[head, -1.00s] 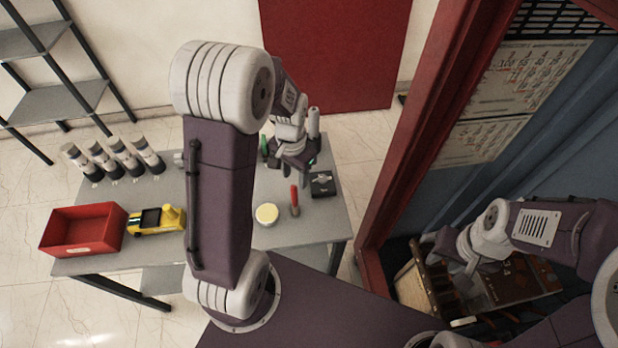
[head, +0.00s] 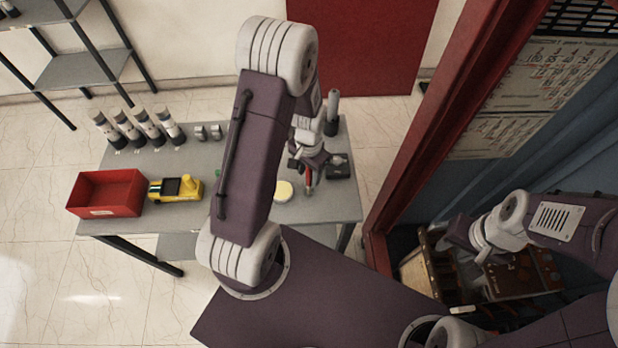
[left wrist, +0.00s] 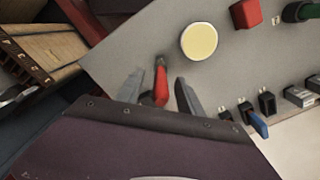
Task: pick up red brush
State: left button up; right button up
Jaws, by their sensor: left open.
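The red brush (left wrist: 160,88) lies on the grey table (left wrist: 125,62) and sits between the two open fingers of my left gripper (left wrist: 160,95) in the left wrist view. In the head view the red brush (head: 308,182) shows below my left gripper (head: 309,172), partly hidden by it. I cannot tell whether the fingers touch the brush. My right gripper (head: 468,243) is at the right, in front of the brown-topped equipment; its finger state is unclear.
A round pale-yellow tin (head: 283,191) lies close left of the brush. A black box (head: 338,166) is close right. A yellow device (head: 176,187), a red bin (head: 107,193) and several white-and-black cylinders stand further left. A red frame (head: 420,140) borders the table's right side.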

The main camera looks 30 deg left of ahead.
pick_arm(q)
jog(key=shift+w+a+f, duration=0.1)
jog(key=shift+w+f, duration=0.1)
jog(key=shift+f, duration=0.65)
jog(key=shift+s, duration=0.1)
jog(key=c, duration=0.5)
grip_shut()
